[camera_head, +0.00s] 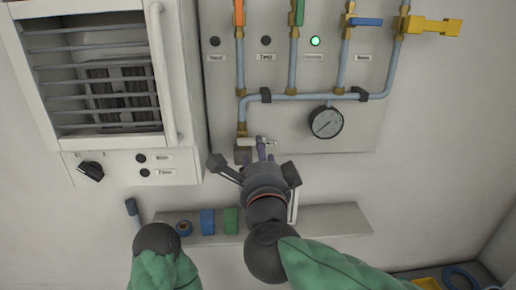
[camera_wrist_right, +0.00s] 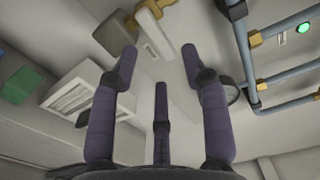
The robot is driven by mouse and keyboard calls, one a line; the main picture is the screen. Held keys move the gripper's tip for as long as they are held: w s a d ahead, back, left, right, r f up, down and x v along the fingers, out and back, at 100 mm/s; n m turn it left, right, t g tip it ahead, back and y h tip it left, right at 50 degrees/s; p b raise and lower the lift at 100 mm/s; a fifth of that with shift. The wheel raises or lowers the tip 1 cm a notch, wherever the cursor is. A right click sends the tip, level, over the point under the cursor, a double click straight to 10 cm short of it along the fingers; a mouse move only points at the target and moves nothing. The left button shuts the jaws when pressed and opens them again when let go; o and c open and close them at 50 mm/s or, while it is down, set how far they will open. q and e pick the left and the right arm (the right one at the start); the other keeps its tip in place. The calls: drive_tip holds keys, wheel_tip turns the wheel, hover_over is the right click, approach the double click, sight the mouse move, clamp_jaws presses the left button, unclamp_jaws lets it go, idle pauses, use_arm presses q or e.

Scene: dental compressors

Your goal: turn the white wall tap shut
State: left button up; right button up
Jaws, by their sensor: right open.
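The white wall tap (camera_head: 248,141) sits at the lower end of the left vertical pipe, above the shelf. Its pale bar-shaped handle lies roughly crosswise in the head view. In the right wrist view the handle (camera_wrist_right: 154,33) and its brass body show beyond my fingertips.
Pipes (camera_head: 310,97) with orange, green, blue and yellow valve handles and a gauge (camera_head: 326,122) are on the panel. A louvred cabinet (camera_head: 178,75) stands left. A shelf (camera_head: 335,218) below holds blue and green boxes. A green lamp (camera_head: 316,42) is lit.

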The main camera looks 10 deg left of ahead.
drive_tip(key=v, duration=0.7)
drive_tip(key=shift+s, duration=0.25)
drive_tip(key=shift+d, duration=0.1)
